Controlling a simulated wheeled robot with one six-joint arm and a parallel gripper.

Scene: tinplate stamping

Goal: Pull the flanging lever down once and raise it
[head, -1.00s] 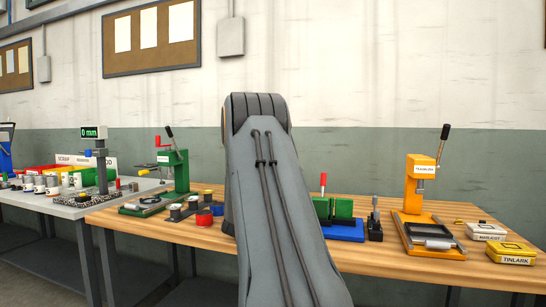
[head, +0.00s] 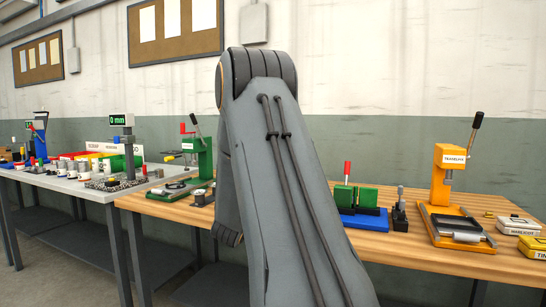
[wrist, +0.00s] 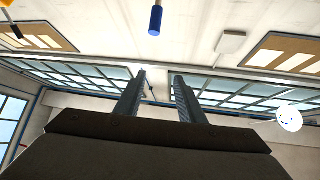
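I cannot tell which lever is the flanging lever. A green press (head: 200,158) with a tilted black lever (head: 195,124) stands on the left of the wooden bench. An orange press (head: 441,185) with a raised black-gripped lever (head: 475,130) stands on the right. Between them, a green and blue fixture (head: 357,200) has an upright red handle (head: 347,170). My gripper (wrist: 160,76) is open and empty in the wrist view, its fingers apart with no lever between them. In the head view my arm hides it.
The wooden bench (head: 390,243) carries a small dark tool (head: 399,212) and labelled tins (head: 518,226). A grey table (head: 90,188) with bins and a gauge (head: 122,140) stands left. In the wrist view, a blue cylinder (wrist: 155,20) is at the top, with wall boards (wrist: 288,50) beyond.

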